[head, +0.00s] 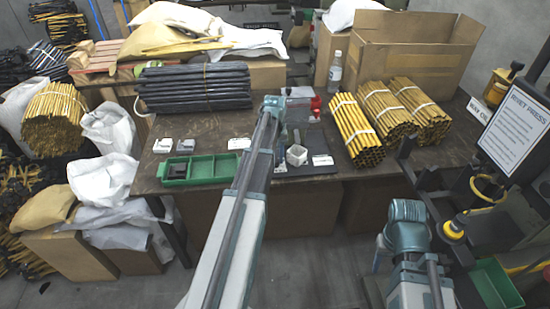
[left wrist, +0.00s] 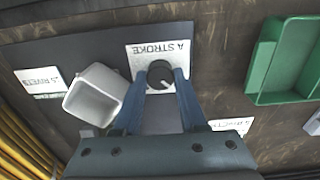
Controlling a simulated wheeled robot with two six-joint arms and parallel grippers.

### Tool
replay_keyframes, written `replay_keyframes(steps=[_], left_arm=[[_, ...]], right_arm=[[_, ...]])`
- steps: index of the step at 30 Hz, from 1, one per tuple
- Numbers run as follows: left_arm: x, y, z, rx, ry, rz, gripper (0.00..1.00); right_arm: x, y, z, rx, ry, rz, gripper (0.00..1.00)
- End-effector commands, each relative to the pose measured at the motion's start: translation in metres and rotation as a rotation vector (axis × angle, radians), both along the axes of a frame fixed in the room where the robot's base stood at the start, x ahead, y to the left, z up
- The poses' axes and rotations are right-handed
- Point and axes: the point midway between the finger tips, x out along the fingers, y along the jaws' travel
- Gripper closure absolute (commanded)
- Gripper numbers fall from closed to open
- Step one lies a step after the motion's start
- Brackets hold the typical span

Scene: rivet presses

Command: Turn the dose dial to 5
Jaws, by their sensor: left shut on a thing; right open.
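The dose dial (left wrist: 160,73) is a small dark round knob on a white plate (left wrist: 143,52) lettered "A STROKE", upside down in the left wrist view. My left gripper (left wrist: 161,80) has one blue finger on each side of the knob and is shut on it. A small light mark shows on the knob, but I cannot read a setting number. In the head view my left arm (head: 240,215) reaches over the table and hides the dial. My right arm (head: 408,240) is at the lower right; its gripper is largely hidden there, over no task object.
A white square cup (left wrist: 95,94) and a rivets label (left wrist: 40,82) are beside the dial on the dark mat. A green tray (head: 200,168) lies left of my arm. Black rods (head: 195,87) and yellow rod bundles (head: 355,130) flank the area. A sign (head: 517,125) stands right.

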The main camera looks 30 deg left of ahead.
Motion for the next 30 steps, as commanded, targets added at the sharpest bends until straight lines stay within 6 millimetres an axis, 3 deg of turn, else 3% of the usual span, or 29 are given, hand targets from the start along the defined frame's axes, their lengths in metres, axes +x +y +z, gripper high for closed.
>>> replay_keyframes(steps=[14, 15, 19, 30], left_arm=[[0.0, 0.0, 0.0, 0.0, 0.0, 0.013, 1.0], [0.0, 0.0, 0.0, 0.0, 0.0, 0.013, 0.54], [-0.0001, 0.0001, 0.0, 0.0, 0.0, 0.012, 0.3], [0.0, 0.0, 0.0015, 0.0, 0.0, 0.011, 0.29]], right_arm=[[0.0, 0.0, 0.0, 0.0, 0.0, 0.0, 0.5], [0.0, 0.0, 0.0, 0.0, 0.0, 0.0, 0.5], [0.0, 0.0, 0.0, 0.0, 0.0, 0.0, 0.5], [0.0, 0.0, 0.0015, 0.0, 0.0, 0.0, 0.5]])
